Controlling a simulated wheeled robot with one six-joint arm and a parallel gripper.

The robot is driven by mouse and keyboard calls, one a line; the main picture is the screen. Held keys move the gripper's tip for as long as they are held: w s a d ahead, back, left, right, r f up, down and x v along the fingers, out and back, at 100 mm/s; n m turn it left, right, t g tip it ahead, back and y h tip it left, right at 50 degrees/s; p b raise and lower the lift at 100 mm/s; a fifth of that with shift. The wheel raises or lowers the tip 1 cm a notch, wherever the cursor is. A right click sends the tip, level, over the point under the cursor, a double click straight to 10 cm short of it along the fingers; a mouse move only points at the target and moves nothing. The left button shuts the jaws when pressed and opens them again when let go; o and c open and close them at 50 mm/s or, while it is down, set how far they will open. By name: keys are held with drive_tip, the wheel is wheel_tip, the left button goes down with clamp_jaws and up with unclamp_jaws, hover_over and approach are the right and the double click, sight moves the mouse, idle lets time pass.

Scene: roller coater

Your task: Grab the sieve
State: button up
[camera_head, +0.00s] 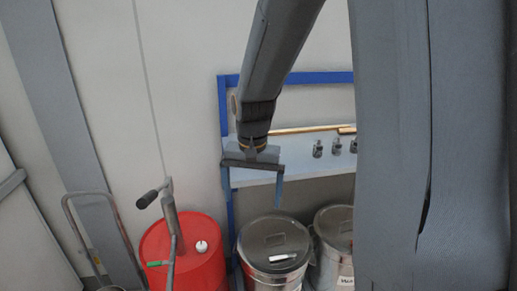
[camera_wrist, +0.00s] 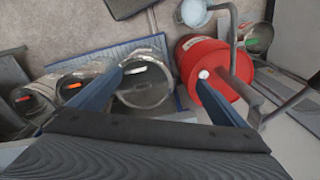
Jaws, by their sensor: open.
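My gripper (camera_head: 253,183) hangs in front of the blue-framed shelf in the head view, above the metal cans. In the wrist view its two fingers (camera_wrist: 161,80) are spread wide apart with nothing held between them. I cannot make out a sieve for certain in either view. A small pale round thing (camera_wrist: 193,12) at the top of the wrist view is too small to identify. My own arm and body hide the right part of the head view.
A red drum (camera_head: 190,262) stands left of lidded metal cans (camera_head: 272,240), with a handled metal frame (camera_head: 95,245) further left. The shelf (camera_head: 262,176) behind carries small dark fittings (camera_head: 337,146) and a wooden stick (camera_head: 300,129). The drum (camera_wrist: 222,55) also shows in the wrist view.

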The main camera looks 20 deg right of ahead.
drive_tip(key=w+d+r+m+p, duration=0.1)
drive_tip(key=w+r+m, duration=0.1)
drive_tip(key=w, duration=0.1)
drive_tip(key=w+d+r+m+p, duration=0.1)
drive_tip(key=w+d+r+m, duration=0.1)
drive_tip(key=w+m, duration=0.1)
drive_tip(key=w+d+r+m+p, duration=0.1)
drive_tip(key=w+d+r+m, duration=0.1)
drive_tip(key=w, duration=0.2)
drive_tip(key=shift+w+d+r+m, duration=0.15)
drive_tip(key=shift+w+r+m, duration=0.15)
drive_tip(key=shift+w+r, duration=0.05)
drive_tip(key=w+d+r+m, duration=0.1)
drive_tip(key=w+m, duration=0.1)
drive_tip(key=w+d+r+m+p, duration=0.1)
drive_tip(key=w+d+m, duration=0.1)
drive_tip(key=w+d+m+p, duration=0.1)
drive_tip(key=w+m, duration=0.1)
drive_tip(key=shift+d+r+g, duration=0.25)
drive_tip(key=shift+r+g, duration=0.05)
drive_tip(key=shift+r, duration=0.1)
drive_tip(key=shift+f+p, duration=0.4)
drive_tip(key=shift+w+d+f+p, duration=0.1)
drive_tip(key=shift+f+p, duration=0.8)
drive_tip(key=shift+f, duration=0.75)
drive_tip(key=shift+w+d+f+p, duration=0.1)
drive_tip(key=shift+f+p, duration=0.75)
drive_tip(key=shift+f, duration=0.75)
drive_tip(key=c, duration=1.2)
drive_tip(key=shift+o, duration=0.2)
